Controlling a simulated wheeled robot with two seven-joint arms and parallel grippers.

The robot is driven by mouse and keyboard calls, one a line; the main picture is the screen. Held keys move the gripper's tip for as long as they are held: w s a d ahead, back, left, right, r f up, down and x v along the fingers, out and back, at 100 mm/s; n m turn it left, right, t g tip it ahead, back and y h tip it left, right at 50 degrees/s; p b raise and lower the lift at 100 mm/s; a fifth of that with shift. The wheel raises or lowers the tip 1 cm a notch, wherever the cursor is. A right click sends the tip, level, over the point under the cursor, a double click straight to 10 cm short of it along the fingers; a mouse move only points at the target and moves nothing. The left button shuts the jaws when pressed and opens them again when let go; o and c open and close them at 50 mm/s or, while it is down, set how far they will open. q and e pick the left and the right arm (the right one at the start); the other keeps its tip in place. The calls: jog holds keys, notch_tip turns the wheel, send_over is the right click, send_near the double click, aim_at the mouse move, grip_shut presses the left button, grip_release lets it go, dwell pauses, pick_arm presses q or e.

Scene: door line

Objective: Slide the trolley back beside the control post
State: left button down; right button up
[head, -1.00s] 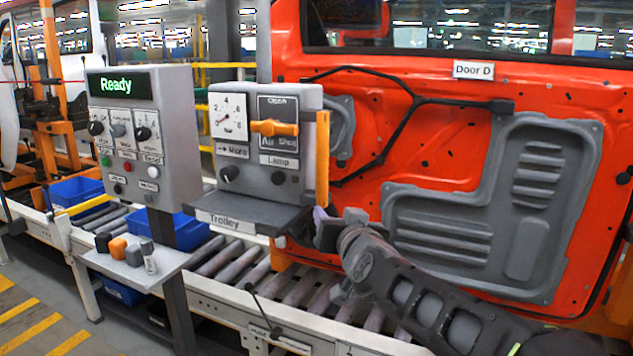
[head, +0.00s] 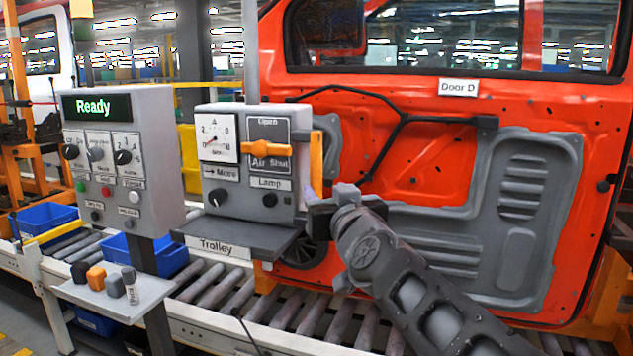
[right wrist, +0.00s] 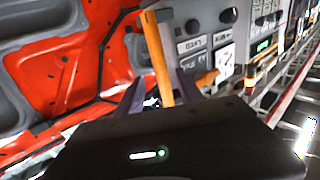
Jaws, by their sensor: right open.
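The trolley (head: 225,185) is a grey panel with a gauge, an orange air valve lever (head: 267,150), a lamp knob and a shelf labelled "Trolley". It stands just right of the control post (head: 150,115), with a narrow gap between. Its upright orange handle (head: 316,162) is on its right side. My right gripper (head: 312,198) is open at the handle's lower part. In the right wrist view the orange handle (right wrist: 158,60) shows between the two spread fingers (right wrist: 158,92); contact cannot be told. My left gripper is out of view.
The control post's screen reads "Ready". A small shelf (head: 118,300) below it holds several small blocks. An orange-red car door (head: 420,165) labelled "Door D" stands behind my right arm. A roller conveyor (head: 290,308) runs below, with blue bins (head: 168,255) at left.

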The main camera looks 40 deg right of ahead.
aim_at(317, 184)
jog(key=p+x, duration=0.1)
jog(key=x, duration=0.6)
jog(key=shift+w, duration=0.3)
grip_shut()
dwell(1.2)
